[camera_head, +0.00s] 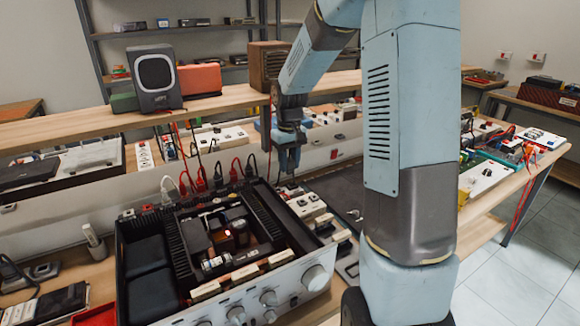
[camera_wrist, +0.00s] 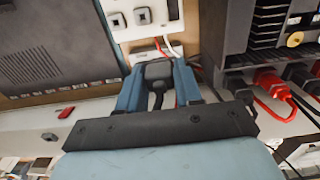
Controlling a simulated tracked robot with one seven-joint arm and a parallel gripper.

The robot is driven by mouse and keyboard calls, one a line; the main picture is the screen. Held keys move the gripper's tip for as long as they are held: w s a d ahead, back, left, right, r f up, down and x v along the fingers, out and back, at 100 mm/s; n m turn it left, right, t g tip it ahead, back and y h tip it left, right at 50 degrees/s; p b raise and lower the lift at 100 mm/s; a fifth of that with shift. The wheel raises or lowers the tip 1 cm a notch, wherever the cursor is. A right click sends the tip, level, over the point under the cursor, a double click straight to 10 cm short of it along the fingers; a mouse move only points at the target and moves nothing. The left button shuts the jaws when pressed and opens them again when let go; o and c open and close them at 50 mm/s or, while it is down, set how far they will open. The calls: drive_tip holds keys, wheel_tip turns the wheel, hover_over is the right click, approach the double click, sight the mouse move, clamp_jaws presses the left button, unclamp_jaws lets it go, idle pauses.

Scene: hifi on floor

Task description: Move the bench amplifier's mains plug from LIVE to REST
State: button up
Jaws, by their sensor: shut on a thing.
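My gripper (camera_wrist: 160,82) is shut on a black mains plug (camera_wrist: 156,70), with one blue finger on each side of it. Its black cord runs back between the fingers. A white socket strip (camera_wrist: 128,32) with dark square outlets lies just beyond the plug. I cannot tell whether the plug touches it or sits in an outlet. In the head view my gripper (camera_head: 288,160) points down behind the right rear corner of the open-topped bench amplifier (camera_head: 330,262); the held plug is not clear there. No LIVE or REST marking is readable.
Red, white and black leads (camera_head: 200,182) rise along the amplifier's rear edge. A white block strip (camera_head: 305,205) stands close to its right. A raised shelf (camera_head: 60,130) carries a dark speaker (camera_head: 154,78). A dark panel (camera_wrist: 50,50) fills the wrist view's upper left.

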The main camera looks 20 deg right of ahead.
drive_tip(key=shift+w+d+f, duration=0.55)
drive_tip(key=shift+w+f, duration=0.6)
drive_tip(key=shift+f, duration=0.25)
drive_tip(key=shift+w+d+f, duration=0.55)
drive_tip(key=shift+w+f, duration=0.65)
drive_tip(key=shift+f, duration=0.25)
drive_tip(key=shift+w+d+f, duration=0.55)
drive_tip(key=shift+w+f, duration=0.6)
drive_tip(key=shift+f, duration=0.25)
drive_tip(key=shift+f, duration=0.9)
drive_tip(key=o, duration=1)
drive_tip(key=shift+o, duration=0.2)
wheel_tip(320, 180, up, 19)
drive_tip(key=shift+f, duration=0.15)
idle(0.4)
